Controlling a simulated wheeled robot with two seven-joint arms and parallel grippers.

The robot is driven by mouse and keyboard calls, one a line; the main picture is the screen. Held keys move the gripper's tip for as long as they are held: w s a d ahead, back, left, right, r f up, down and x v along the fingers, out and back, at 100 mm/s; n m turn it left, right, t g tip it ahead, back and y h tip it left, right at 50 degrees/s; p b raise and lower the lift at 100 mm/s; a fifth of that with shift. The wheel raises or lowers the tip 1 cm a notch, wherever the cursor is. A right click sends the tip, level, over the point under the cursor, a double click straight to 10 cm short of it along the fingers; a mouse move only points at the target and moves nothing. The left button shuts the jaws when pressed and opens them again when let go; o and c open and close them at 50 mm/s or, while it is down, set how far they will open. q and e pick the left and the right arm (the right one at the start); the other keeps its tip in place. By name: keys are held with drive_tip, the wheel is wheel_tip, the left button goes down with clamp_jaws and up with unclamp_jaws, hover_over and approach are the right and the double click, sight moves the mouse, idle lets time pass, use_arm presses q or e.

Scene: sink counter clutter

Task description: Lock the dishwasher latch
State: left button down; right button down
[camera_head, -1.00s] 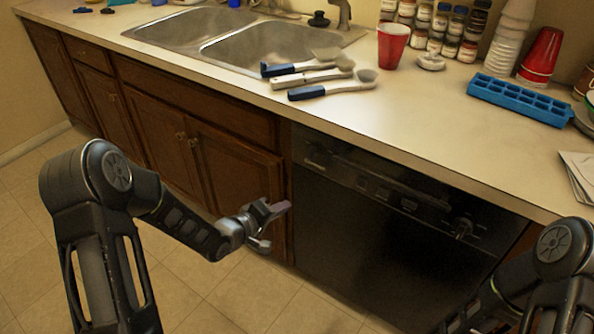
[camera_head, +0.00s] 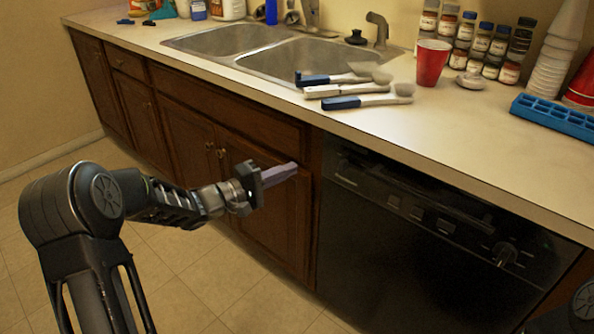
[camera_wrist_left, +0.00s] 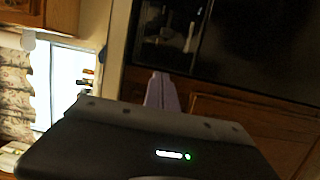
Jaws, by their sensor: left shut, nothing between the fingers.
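The black dishwasher (camera_head: 400,260) is under the counter, right of the wooden cabinets, with its door closed. The latch is not clearly distinguishable on the dark panel. My left gripper (camera_head: 291,171) is shut and empty, in front of the cabinet door and left of the dishwasher, pointing right. Its pale purple fingers (camera_wrist_left: 162,92) also show in the left wrist view, below the dark dishwasher front (camera_wrist_left: 265,45). My right gripper is out of view.
The counter (camera_head: 420,140) overhangs the dishwasher and holds brushes (camera_head: 360,100), a red cup (camera_head: 432,62), spice jars (camera_head: 478,45) and a blue ice tray (camera_head: 555,117). A double sink (camera_head: 310,60) is behind. Tiled floor (camera_head: 200,275) is free below.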

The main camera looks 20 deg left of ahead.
sight(343, 168)
use_arm(q)
drive_tip(key=b+x, duration=0.1)
drive_tip(key=x, duration=0.7)
drive_tip(key=shift+s+f, duration=0.1)
drive_tip(key=d+b, duration=0.1)
drive_tip(key=d, duration=0.2)
drive_tip(key=shift+s+d, duration=0.1)
drive_tip(key=shift+s, duration=0.05)
drive_tip(key=shift+s+d, duration=0.15)
drive_tip(key=shift+d, duration=0.3)
drive_tip(key=d, duration=0.1)
drive_tip(key=s+d, duration=0.1)
drive_tip(key=d, duration=0.1)
drive_tip(key=shift+s+d, duration=0.3)
drive_tip(key=shift+d, duration=0.15)
